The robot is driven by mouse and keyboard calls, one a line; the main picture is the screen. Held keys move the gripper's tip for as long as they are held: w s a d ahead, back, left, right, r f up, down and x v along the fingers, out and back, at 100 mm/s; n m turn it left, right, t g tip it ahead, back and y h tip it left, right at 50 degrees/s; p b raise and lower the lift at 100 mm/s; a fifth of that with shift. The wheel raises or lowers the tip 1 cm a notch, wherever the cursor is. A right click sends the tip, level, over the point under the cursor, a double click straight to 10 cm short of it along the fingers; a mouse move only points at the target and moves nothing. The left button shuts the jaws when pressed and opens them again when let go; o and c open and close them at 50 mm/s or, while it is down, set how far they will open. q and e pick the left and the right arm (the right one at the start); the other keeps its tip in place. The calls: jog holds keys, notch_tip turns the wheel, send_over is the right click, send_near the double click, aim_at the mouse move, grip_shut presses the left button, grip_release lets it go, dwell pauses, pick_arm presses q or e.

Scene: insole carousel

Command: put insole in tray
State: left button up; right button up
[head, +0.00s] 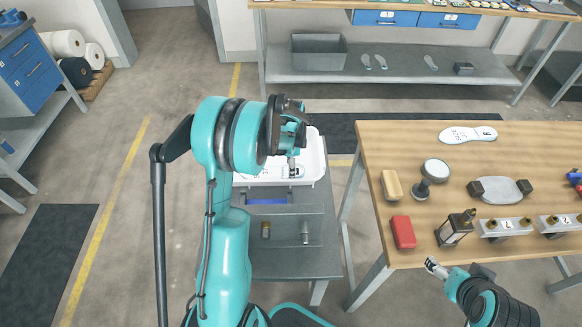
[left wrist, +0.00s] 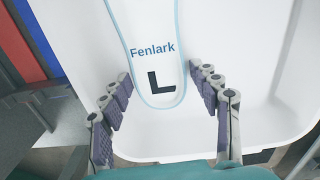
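A white insole (left wrist: 152,28) with a pale blue edge, the word "Fenlark" and a black L lies in the white tray (left wrist: 268,70), as the left wrist view shows. My left gripper (left wrist: 158,78) is open, with its fingers on either side of the insole's heel and a gap to each edge. In the head view the tray (head: 314,152) stands on a grey cart, and my left arm hides part of it. Another white insole (head: 467,134) lies on the wooden table. My right gripper (head: 434,266) is at the table's front edge, too small to read.
The wooden table (head: 400,145) holds a tan block (head: 391,185), a red block (head: 403,231), a round-headed stand (head: 432,175), a lantern-like item (head: 456,228) and numbered holders (head: 506,228). A grey bin (head: 318,52) and several insole shapes are on the back shelf.

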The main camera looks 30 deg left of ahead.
pick_arm(q)
jog(key=shift+r, duration=0.35)
notch_tip(320, 180, up, 11)
jog(key=p, duration=0.5)
jog(key=s+d+r+n+t, duration=0.3)
jog(key=s+d+r+n, duration=0.2)
jog(key=s+d+r, duration=0.45)
jog(key=s+d+n+t, duration=0.1)
jog(key=s, duration=0.1)
jog(key=s+d+n+t, duration=0.1)
jog(key=s+d+n, duration=0.1)
jog(key=s, duration=0.1)
jog(key=s+d+n+t, duration=0.1)
jog(key=s+d+n, duration=0.1)
jog(key=s, duration=0.1)
jog(key=shift+s+d+r+t, duration=0.2)
jog(key=shift+s+r+t, duration=0.05)
jog(key=shift+r+t, duration=0.05)
jog(key=shift+s+d+f+n+t, duration=0.25)
jog(key=shift+s+d+n+t, duration=0.05)
jog(key=shift+s+n, duration=0.2)
